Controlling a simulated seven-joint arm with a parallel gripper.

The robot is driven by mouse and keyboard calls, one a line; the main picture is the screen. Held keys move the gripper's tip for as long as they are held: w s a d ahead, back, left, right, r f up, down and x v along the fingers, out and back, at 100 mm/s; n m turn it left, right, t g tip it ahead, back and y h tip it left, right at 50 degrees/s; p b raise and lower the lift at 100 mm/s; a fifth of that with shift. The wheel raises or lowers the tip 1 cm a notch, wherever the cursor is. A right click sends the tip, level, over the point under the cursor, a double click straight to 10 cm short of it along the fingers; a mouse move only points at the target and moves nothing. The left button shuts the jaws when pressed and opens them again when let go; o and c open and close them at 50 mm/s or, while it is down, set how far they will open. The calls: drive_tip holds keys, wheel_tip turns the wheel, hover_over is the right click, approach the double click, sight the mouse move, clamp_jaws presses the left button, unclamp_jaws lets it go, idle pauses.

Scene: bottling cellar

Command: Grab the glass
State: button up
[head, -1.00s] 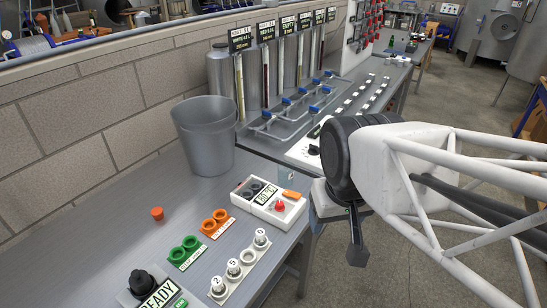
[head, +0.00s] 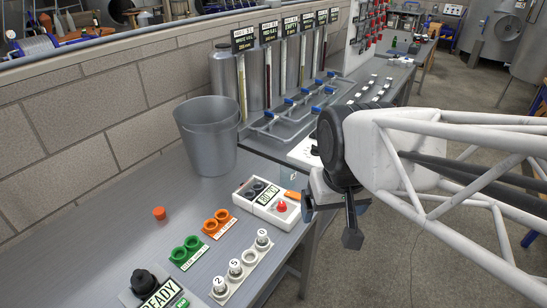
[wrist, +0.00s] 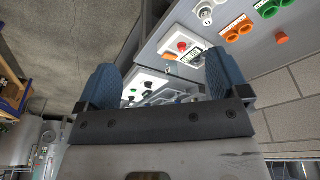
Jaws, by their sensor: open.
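A faint clear shape, possibly the glass (head: 289,174), stands at the bench edge behind the white control box; it is small and partly hidden by my arm. I cannot make out a glass for certain in the wrist view. My gripper (head: 330,222) hangs off the front edge of the bench, right of the control box and apart from the clear shape. In the wrist view my gripper (wrist: 164,78) shows two blue padded fingers spread wide, with nothing between them.
The white control box (head: 266,201) has a red button. A grey bucket (head: 207,140) stands by the wall. An orange cap (head: 159,213), green rings (head: 185,252), orange rings (head: 217,223) and a numbered holder (head: 240,268) lie on the bench (head: 110,235). Tanks and blue valves stand behind.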

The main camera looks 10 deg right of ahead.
drive_tip(key=w, duration=1.4)
drive_tip(key=m+g, duration=0.2)
drive_tip(key=g, duration=0.1)
hover_over(288, 175)
drive_tip(key=w+d, duration=0.1)
drive_tip(key=w, duration=0.2)
wheel_tip(288, 175, down, 19)
drive_tip(key=shift+s+r, duration=0.1)
drive_tip(key=shift+r, duration=0.05)
drive_tip(key=shift+f, duration=1.3)
drive_tip(key=shift+a+f, duration=0.15)
drive_tip(key=shift+f, duration=2.45)
